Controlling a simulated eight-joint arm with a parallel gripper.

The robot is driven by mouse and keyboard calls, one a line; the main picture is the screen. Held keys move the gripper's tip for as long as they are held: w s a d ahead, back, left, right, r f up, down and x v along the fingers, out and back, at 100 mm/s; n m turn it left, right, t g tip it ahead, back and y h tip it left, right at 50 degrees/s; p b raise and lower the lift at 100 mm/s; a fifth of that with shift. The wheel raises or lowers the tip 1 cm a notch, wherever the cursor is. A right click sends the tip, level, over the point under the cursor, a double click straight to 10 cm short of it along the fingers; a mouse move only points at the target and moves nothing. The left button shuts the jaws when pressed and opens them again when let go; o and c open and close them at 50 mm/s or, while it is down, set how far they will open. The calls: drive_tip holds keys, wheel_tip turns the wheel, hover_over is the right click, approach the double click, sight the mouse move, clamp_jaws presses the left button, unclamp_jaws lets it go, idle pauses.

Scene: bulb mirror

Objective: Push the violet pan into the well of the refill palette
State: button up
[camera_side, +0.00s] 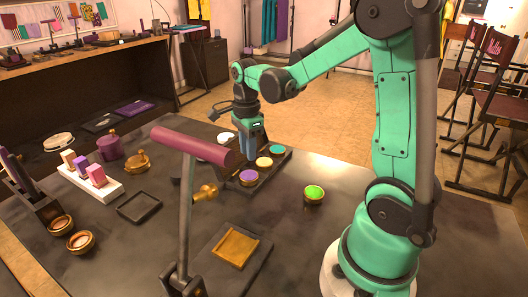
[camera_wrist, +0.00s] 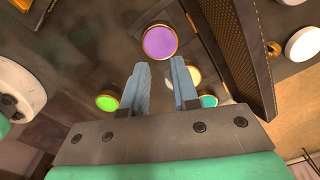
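The violet pan (camera_side: 249,177) has a brass rim and sits at the near end of the dark refill palette (camera_side: 275,166). It shows as a large violet disc (camera_wrist: 160,42) beyond my fingertips in the wrist view. I cannot tell how deep it sits in its well. My gripper (camera_side: 249,153) points down above the palette, just behind the violet pan. In the wrist view its blue fingers (camera_wrist: 161,64) are apart with nothing between them.
A green pan (camera_side: 314,193) stands alone on the table right of the palette. A maroon bar (camera_side: 193,145) on a dark stand rises in the foreground. A square dark tray (camera_side: 138,207) and a brass-coloured plate (camera_side: 236,248) lie nearby. A white disc (camera_side: 225,138) lies behind the palette.

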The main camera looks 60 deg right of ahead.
sight(249, 175)
drive_tip(key=shift+r+m, duration=0.35)
drive_tip(key=shift+m, duration=0.25)
clamp_jaws()
drive_tip(key=shift+m, duration=0.3)
drive_tip(key=shift+f, duration=2.85)
